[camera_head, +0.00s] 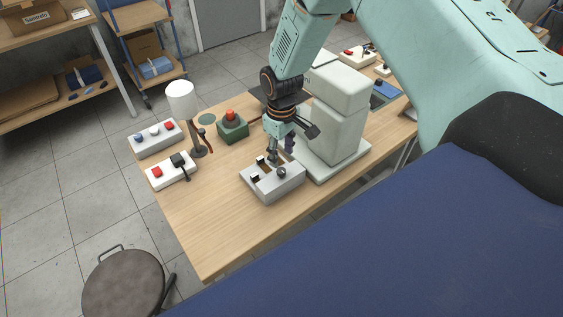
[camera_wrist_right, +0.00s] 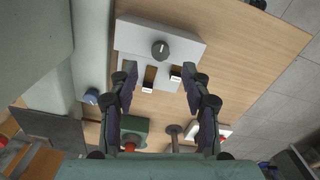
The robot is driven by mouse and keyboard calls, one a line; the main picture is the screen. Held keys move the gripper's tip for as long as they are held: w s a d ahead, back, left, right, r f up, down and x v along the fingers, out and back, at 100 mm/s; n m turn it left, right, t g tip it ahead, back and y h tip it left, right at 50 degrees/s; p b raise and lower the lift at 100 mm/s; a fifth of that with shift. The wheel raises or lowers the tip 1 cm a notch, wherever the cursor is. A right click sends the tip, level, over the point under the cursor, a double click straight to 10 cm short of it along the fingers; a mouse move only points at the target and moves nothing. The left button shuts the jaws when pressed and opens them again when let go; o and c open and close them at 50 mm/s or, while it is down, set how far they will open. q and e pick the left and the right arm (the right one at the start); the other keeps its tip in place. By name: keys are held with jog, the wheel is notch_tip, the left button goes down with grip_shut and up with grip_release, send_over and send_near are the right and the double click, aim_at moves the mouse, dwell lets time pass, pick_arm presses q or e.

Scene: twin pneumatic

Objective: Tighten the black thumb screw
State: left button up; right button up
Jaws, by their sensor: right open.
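The black thumb screw (camera_head: 281,172) stands on top of a light grey box (camera_head: 283,190) at the near part of the wooden table. In the right wrist view the thumb screw (camera_wrist_right: 160,49) is a round black knob with a pale line, on the same grey box (camera_wrist_right: 187,49). My right gripper (camera_head: 277,155) is open just above the box. In the right wrist view its fingertips (camera_wrist_right: 159,72) are apart, with the knob lying a little beyond the gap between them. Nothing is held. My left gripper does not show.
A pale machine column (camera_head: 340,105) stands close to the right of the gripper. A green box with a red button (camera_head: 232,127), a white lamp (camera_head: 181,98) and white switch boxes (camera_head: 171,171) stand to the left. The table's front left (camera_head: 205,225) is clear. A stool (camera_head: 124,287) stands in front.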

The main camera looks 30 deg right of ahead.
aim_at(281, 170)
notch_tip(281, 170, up, 6)
dwell(0.6)
jog(key=s+a+f+m+t+b, duration=0.1)
jog(key=s+a+f+b, duration=0.1)
jog(key=f, duration=0.3)
jog(key=s+a+f+m+t+b, duration=0.1)
jog(key=s+a+f+b, duration=0.1)
jog(key=s+f, duration=0.1)
jog(key=s+a+f+m+t+b, duration=0.1)
jog(key=s+a+f+b, duration=0.1)
jog(key=f, duration=0.4)
jog(key=shift+s+a+f+m+t+y, duration=0.3)
jog(key=shift+s+m, duration=0.1)
jog(key=shift+s, duration=0.15)
jog(key=s+a+f+g+b, duration=0.1)
jog(key=s+f+b, duration=0.5)
jog(key=s, duration=0.6)
jog(key=s+f+g+b, duration=0.2)
jog(key=s+f+b, duration=0.5)
jog(key=s+f, duration=0.4)
jog(key=shift+s+a+g, duration=0.3)
jog(key=shift+s+a, duration=0.1)
jog(key=shift+s, duration=0.3)
